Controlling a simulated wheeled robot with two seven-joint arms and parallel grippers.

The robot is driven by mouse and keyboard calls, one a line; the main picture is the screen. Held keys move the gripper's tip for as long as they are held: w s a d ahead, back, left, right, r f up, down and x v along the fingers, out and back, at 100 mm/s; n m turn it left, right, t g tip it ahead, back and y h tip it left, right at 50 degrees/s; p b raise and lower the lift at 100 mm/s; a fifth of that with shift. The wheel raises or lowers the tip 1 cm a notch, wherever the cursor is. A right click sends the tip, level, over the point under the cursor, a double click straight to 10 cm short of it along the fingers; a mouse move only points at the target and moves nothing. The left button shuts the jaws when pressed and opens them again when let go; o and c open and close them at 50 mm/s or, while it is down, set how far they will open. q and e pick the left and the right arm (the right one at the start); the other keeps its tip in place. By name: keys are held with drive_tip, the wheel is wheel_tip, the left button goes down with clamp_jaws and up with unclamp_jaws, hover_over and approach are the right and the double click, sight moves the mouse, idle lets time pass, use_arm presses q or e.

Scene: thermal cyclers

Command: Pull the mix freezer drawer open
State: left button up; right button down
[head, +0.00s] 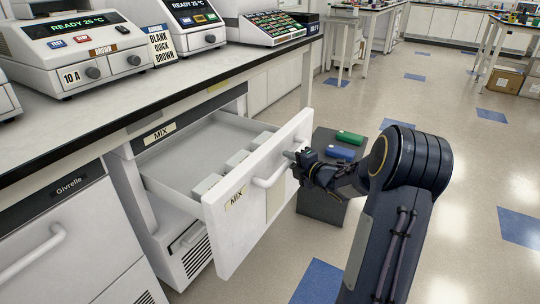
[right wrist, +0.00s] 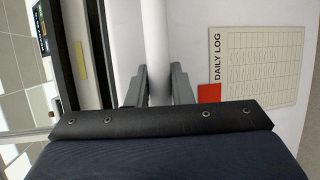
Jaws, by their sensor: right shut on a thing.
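The mix freezer drawer (head: 231,222) is pulled well out from under the bench. My right gripper (head: 296,158) is at the far end of the handle (head: 268,182). In the right wrist view the two grey fingers (right wrist: 160,88) stand on either side of the white handle bar (right wrist: 156,40), shut on it. My left gripper is not in view.
A dark stand (head: 322,200) with a green and a blue item is just beyond the drawer front. The bench (head: 150,85) above holds several thermal cyclers. A closed Givrelle unit (head: 70,235) is at left. Open floor lies to the right.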

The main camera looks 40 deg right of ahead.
drive_tip(key=s+d, duration=0.3)
drive_tip(key=s, duration=0.5)
drive_tip(key=shift+d, duration=0.1)
drive_tip(key=c, duration=1.3)
unclamp_jaws()
drive_tip(key=s+r+p, duration=0.1)
drive_tip(key=s, duration=0.6)
drive_tip(key=shift+s+r, duration=0.15)
drive_tip(key=shift+s, duration=0.15)
